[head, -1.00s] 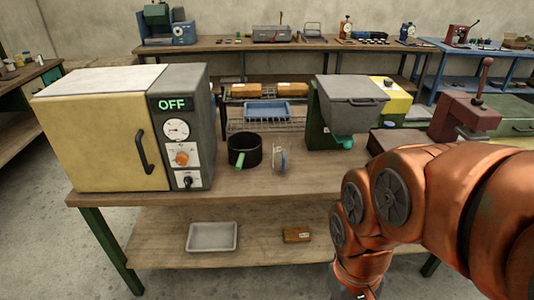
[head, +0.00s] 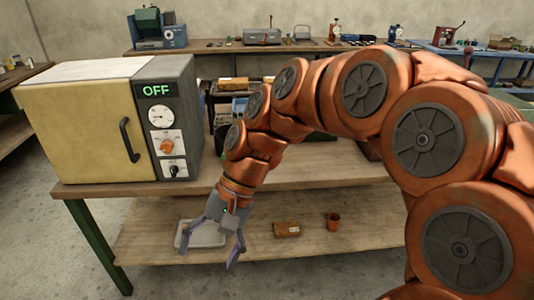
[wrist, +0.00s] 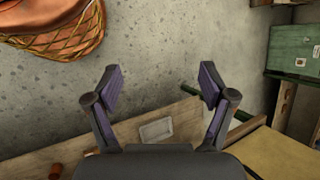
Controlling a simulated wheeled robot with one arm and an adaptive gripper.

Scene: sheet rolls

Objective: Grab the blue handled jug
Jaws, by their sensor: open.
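The blue handled jug is not visible now; my arm covers the stretch of worktop right of the oven where a small clear jug with a blue handle showed earlier. My gripper (head: 207,260) points down in front of the table, its two fingers spread wide and empty. In the head view it overlaps the pale tray on the lower shelf. In the wrist view the open fingers (wrist: 160,72) frame bare floor, and no jug shows between them.
A yellow oven (head: 80,130) reading OFF stands on the worktop's left. Floor in front is clear.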

